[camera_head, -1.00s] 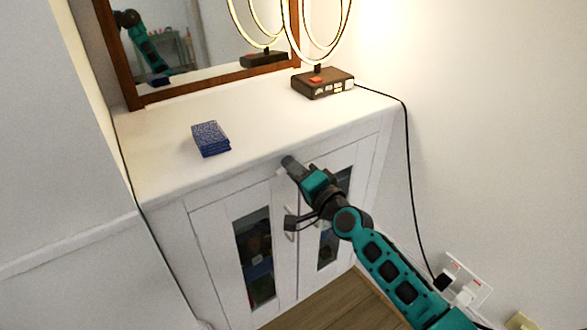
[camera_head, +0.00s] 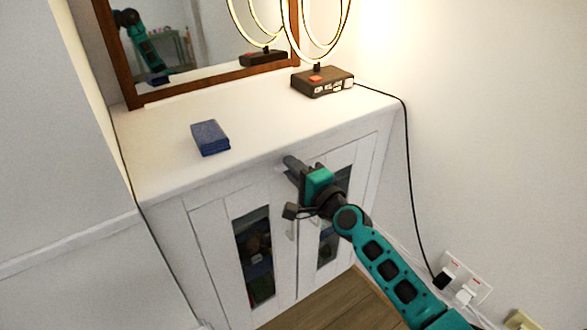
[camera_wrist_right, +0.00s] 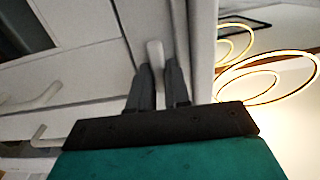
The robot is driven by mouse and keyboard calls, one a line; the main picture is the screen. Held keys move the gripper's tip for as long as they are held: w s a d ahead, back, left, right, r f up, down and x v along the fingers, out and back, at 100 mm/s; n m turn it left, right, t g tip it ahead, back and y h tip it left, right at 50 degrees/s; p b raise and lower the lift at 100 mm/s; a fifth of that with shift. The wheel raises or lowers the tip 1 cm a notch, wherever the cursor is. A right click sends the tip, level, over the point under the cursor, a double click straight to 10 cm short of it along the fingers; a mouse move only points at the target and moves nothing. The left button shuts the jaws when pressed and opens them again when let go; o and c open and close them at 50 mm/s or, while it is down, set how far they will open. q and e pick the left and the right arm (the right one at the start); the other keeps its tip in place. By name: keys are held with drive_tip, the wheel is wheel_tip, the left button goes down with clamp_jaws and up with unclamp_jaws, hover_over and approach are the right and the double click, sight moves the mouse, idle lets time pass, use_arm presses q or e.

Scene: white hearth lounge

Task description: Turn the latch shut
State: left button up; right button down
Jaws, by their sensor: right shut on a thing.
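The white latch (camera_wrist_right: 155,54) is a small bar at the top of the white cabinet's (camera_head: 212,250) doors, seen in the right wrist view. My right gripper (camera_wrist_right: 160,85) has its two dark fingers on either side of the latch and is shut on it. In the head view the right gripper (camera_head: 291,165) is at the cabinet front, just below the top edge, where the doors meet. It hides the latch there. Both glass-paned doors look closed. My left gripper is not in view.
Two white door handles show in the wrist view, one of them here (camera_wrist_right: 42,97). A blue box (camera_head: 210,138) and a ring lamp with a dark base (camera_head: 322,83) stand on the cabinet top. A framed mirror (camera_head: 190,45) is behind. A black cable (camera_head: 409,170) runs down to the wall socket.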

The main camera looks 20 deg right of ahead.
drive_tip(key=c, duration=1.1)
unclamp_jaws()
drive_tip(key=v, duration=1.2)
drive_tip(key=shift+s+d, duration=0.1)
drive_tip(key=shift+s, duration=0.3)
